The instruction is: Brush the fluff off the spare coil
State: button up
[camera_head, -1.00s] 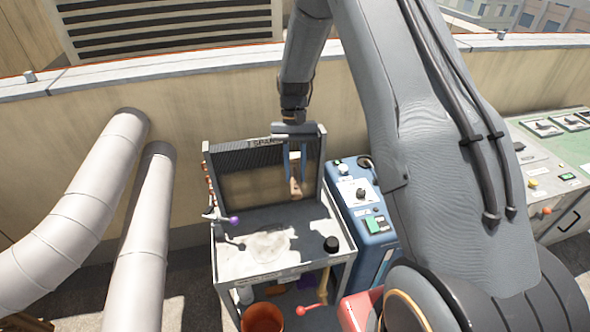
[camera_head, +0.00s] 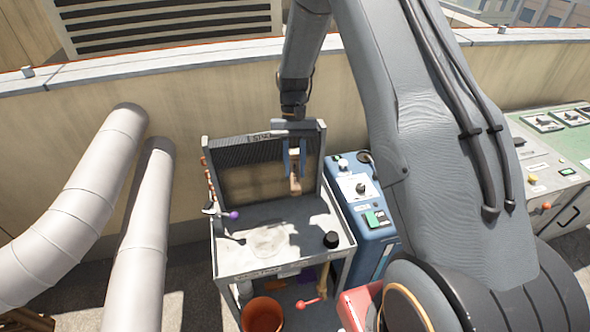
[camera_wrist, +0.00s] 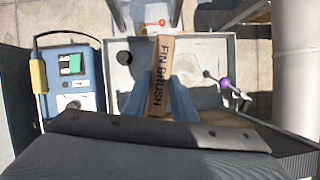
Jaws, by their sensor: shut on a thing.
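The spare coil (camera_head: 240,185) is an upright framed panel at the back of a grey cart. Its upper band is dark fins, and the lower part is covered by a tan-brown layer of fluff. My gripper (camera_head: 293,172) is shut on the fin brush (camera_head: 295,187), a wooden-handled brush held in front of the coil's right part. In the wrist view the brush (camera_wrist: 160,85) shows the lettering "FIN BRUSH" between my two blue fingers. Whether the bristles touch the coil is hidden.
The cart's top (camera_head: 300,248) holds a pale patch and a black knob-like cup (camera_head: 331,240). A purple-ended lever (camera_head: 233,215) is at the left. A blue machine (camera_head: 365,210) stands close at the right. An orange bucket (camera_head: 262,314) is below. Large white pipes (camera_head: 140,235) stand left.

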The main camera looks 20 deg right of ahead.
jog(key=shift+w+r+p, duration=0.1)
jog(key=shift+r+p, duration=0.25)
jog(key=shift+r, duration=0.65)
jog(key=shift+s+p, duration=0.45)
jog(key=shift+s, duration=0.45)
jog(key=shift+s+a, duration=0.15)
jog(key=shift+s, duration=2.9)
